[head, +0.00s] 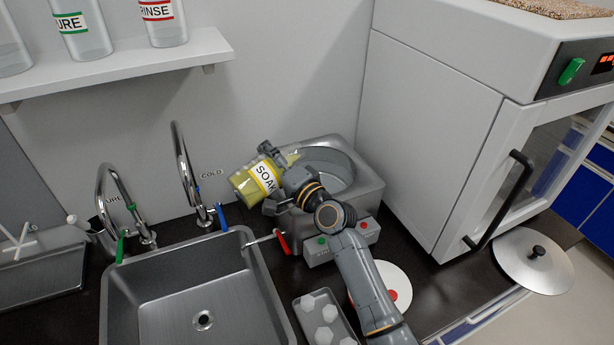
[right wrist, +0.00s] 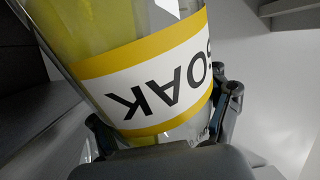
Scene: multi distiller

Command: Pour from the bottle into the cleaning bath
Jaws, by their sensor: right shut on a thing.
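The bottle (head: 252,181) is clear with yellow liquid and a yellow-and-white SOAK label. It is tilted far over beside and above the left part of the cleaning bath (head: 370,185), a grey metal box with a round basin. My right gripper (head: 272,177) is shut on the bottle; in the right wrist view its fingers (right wrist: 165,130) sit either side of the labelled bottle (right wrist: 150,85). The bottle's mouth end is near the basin's left rim, partly hidden by my gripper. I cannot tell whether liquid is flowing. My left gripper is not in view.
A sink (head: 180,290) with two taps lies left of the bath. A white cabinet (head: 450,110) with a black handle stands close on the right. A shelf (head: 120,65) with labelled bottles is above.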

